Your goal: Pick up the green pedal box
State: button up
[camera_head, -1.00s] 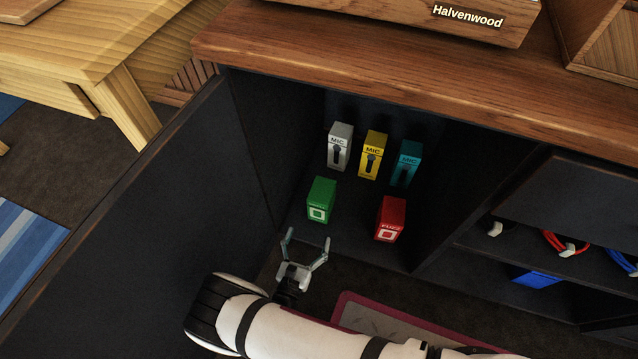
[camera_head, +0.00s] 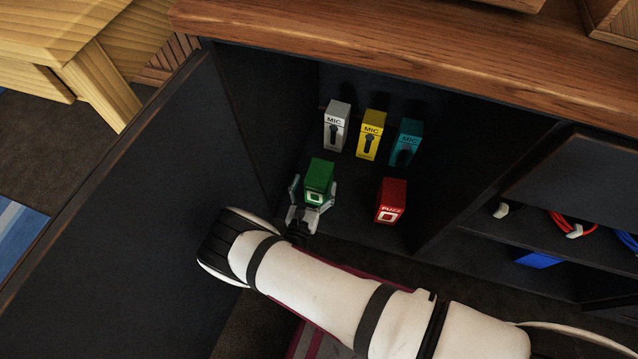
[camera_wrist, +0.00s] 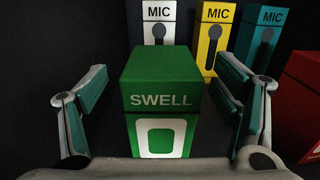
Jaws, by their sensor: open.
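The green pedal box (camera_head: 319,176) stands upright on the floor of the open cabinet, front left of the boxes there. In the wrist view the green box (camera_wrist: 161,100) fills the middle, with "SWELL" and a white square on its front. My gripper (camera_head: 314,188) is open around it, with one finger on each side. In the wrist view a dark gap shows between the box and each finger of my gripper (camera_wrist: 162,110). The lower front of the box is partly hidden by the gripper's palm.
A red box (camera_head: 390,201) stands to the right of the green one. White (camera_head: 337,126), yellow (camera_head: 371,134) and teal (camera_head: 406,143) MIC boxes stand behind. The open cabinet door (camera_head: 140,200) is on the left, the wooden counter (camera_head: 400,50) above. Shelves with cables (camera_head: 567,223) lie right.

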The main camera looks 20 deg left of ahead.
aim_at(319, 172)
jog(key=w+b, duration=0.2)
jog(key=w, duration=0.2)
jog(key=shift+w+a, duration=0.1)
jog(key=shift+w, duration=0.1)
jog(key=shift+r, duration=0.1)
grip_shut()
